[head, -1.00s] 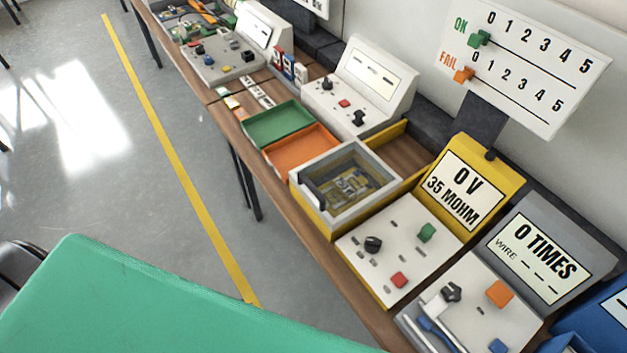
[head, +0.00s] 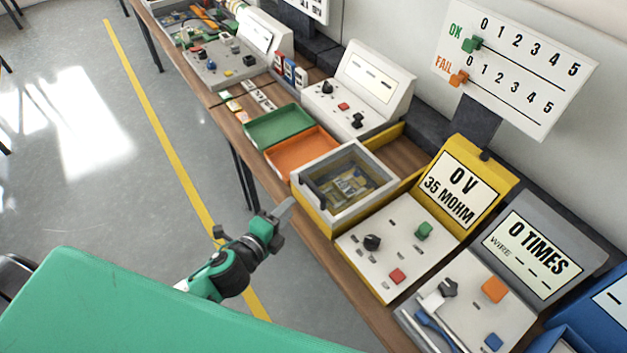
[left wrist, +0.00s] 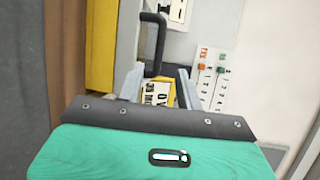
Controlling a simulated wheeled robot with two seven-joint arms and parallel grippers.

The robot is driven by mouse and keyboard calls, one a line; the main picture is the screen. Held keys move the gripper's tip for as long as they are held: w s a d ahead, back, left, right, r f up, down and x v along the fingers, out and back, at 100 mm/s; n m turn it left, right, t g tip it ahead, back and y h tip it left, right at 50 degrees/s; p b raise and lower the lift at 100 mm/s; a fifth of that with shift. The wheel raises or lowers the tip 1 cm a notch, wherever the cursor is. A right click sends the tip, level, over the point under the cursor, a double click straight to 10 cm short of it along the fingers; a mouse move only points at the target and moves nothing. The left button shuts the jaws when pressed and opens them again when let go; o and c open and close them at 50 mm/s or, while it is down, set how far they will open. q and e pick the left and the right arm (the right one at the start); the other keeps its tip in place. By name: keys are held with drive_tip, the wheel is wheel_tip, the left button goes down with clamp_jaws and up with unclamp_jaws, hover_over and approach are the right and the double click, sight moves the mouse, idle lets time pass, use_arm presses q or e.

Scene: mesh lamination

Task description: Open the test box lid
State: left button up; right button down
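The test box (head: 329,228) is a yellow box with a grey-rimmed, clear lid (head: 378,204), and a circuit board shows inside. The lid looks closed. A dark handle (head: 320,196) is on its near-left side. My left gripper (head: 287,208) is just left of the box, pointing toward it. In the left wrist view the gripper (left wrist: 158,85) has its two fingers apart, and the black handle (left wrist: 161,40) shows ahead, its lower end in line with the gap. I cannot tell whether the fingers touch it. My right gripper is not in view.
A green tray (head: 279,126) and an orange tray (head: 301,152) sit beyond the box on the bench. A yellow tester reading 0 V (head: 398,240) stands nearer, beside the box.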

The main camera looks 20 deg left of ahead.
sight(309, 186)
use_arm(q)
drive_tip(key=p+x, duration=0.4)
drive_tip(key=x, duration=0.8)
drive_tip(key=shift+r, duration=0.1)
drive_tip(key=shift+w+d+f, duration=0.15)
drive_tip(key=shift+w+f, duration=0.1)
drive_tip(key=shift+w, duration=0.45)
clamp_jaws()
